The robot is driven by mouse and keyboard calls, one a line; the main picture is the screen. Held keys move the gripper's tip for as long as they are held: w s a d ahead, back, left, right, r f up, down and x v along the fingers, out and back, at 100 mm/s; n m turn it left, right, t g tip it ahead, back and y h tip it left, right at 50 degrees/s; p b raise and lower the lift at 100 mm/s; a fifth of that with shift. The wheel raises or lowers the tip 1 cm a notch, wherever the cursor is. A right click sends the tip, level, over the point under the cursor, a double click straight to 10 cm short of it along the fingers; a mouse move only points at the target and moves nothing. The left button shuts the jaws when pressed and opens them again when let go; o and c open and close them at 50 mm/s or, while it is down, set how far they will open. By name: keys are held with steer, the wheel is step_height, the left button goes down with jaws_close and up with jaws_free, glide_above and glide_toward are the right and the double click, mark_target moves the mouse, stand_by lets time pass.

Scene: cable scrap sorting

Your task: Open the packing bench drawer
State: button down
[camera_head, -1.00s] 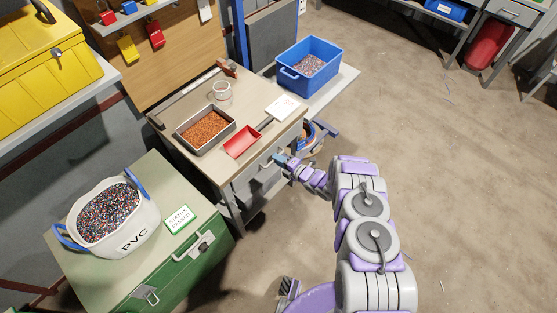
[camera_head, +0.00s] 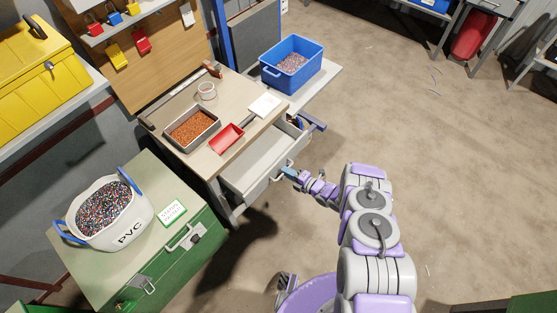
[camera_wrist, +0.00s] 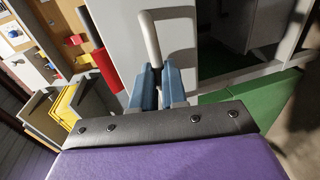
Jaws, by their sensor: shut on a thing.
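The packing bench (camera_head: 225,105) stands at the upper middle of the head view. Its drawer (camera_head: 262,162) is pulled out from the front, and the inside that shows looks pale and empty. My gripper (camera_head: 289,173) is at the drawer's front. In the wrist view my gripper (camera_wrist: 159,85) has its two blue fingers closed around the lower end of the grey, curved drawer handle (camera_wrist: 151,38). The handle stands out from the pale drawer front (camera_wrist: 118,38). In the head view the fingers hide most of the grip.
On the bench top are a tray of copper granules (camera_head: 192,129), a red scoop tray (camera_head: 227,138), a clear cup (camera_head: 207,91) and a white sheet (camera_head: 265,105). A blue bin (camera_head: 291,66) stands behind. A green chest (camera_head: 175,255) with a PVC bag (camera_head: 108,213) is at left.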

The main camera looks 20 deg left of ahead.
steer(key=f+v, duration=0.1)
steer(key=v, duration=0.6)
steer(key=shift+s+d+f, duration=0.3)
steer(key=shift+d+f, duration=0.05)
steer(key=shift+d, duration=0.1)
steer(key=c, duration=1.4)
jaws_free()
steer(key=shift+a, duration=0.3)
steer(key=shift+o, duration=0.9)
steer(key=shift+d, duration=0.1)
steer(key=shift+o, duration=0.3)
steer(key=shift+d+r, duration=0.2)
steer(key=shift+d, duration=0.4)
steer(key=p+v, duration=0.2)
steer(key=v, duration=1.5)
steer(key=shift+d, duration=0.15)
